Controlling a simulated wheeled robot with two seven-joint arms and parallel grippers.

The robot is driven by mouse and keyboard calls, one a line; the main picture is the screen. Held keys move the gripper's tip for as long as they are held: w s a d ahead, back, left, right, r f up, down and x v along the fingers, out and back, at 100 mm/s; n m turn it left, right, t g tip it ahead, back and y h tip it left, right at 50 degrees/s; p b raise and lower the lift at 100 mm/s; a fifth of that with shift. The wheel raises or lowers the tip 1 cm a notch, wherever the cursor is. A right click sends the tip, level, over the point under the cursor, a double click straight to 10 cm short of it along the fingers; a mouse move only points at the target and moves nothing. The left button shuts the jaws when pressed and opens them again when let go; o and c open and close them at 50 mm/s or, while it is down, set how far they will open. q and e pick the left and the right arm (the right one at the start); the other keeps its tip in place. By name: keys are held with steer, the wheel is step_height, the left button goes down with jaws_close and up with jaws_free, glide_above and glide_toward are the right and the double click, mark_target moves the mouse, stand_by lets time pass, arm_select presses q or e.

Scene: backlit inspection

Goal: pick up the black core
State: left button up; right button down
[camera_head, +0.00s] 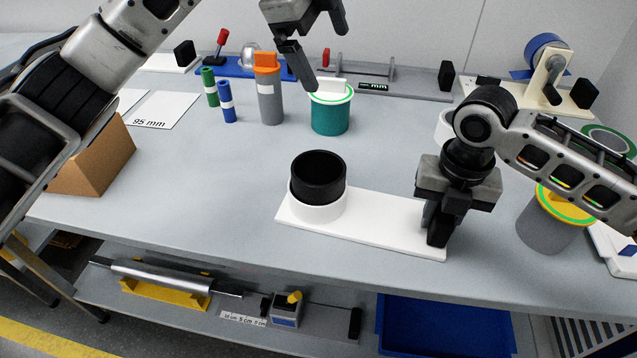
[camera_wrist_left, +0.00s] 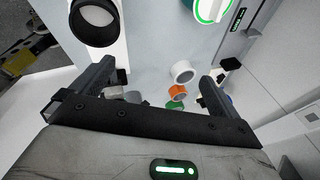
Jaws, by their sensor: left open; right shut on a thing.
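The black core (camera_head: 318,170), a dark hollow cylinder, stands upright in a white round cup (camera_head: 317,208) at the left end of a flat white plate (camera_head: 375,222). It also shows at the top left of the left wrist view (camera_wrist_left: 93,14). My left gripper (camera_head: 325,55) is open and empty, above the back of the table, behind the core and apart from it. Its spread fingers also show in the left wrist view (camera_wrist_left: 155,76). My right gripper (camera_head: 438,228) is shut at the plate's right end, apparently on part of the plate; its fingers hide the exact contact.
A teal canister (camera_head: 331,117) with a white top grip stands below my left gripper. A grey cylinder with an orange top (camera_head: 270,100) stands left of it. A grey canister with a yellow top (camera_head: 548,235) is at right.

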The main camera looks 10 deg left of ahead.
arm_select(q)
steer(key=s+f+m+g+y, duration=0.3)
steer(key=s+f+y, duration=0.15)
steer(key=s, duration=0.25)
glide_toward(318, 169)
steer(key=shift+h, duration=0.45)
steer(key=shift+s+f, duration=0.65)
steer(key=shift+f, duration=0.35)
steer(key=shift+s+f, duration=0.65)
steer(key=shift+f, duration=0.35)
steer(key=shift+s+f, duration=0.6)
steer(key=shift+f, duration=0.45)
steer(key=shift+c, duration=0.3)
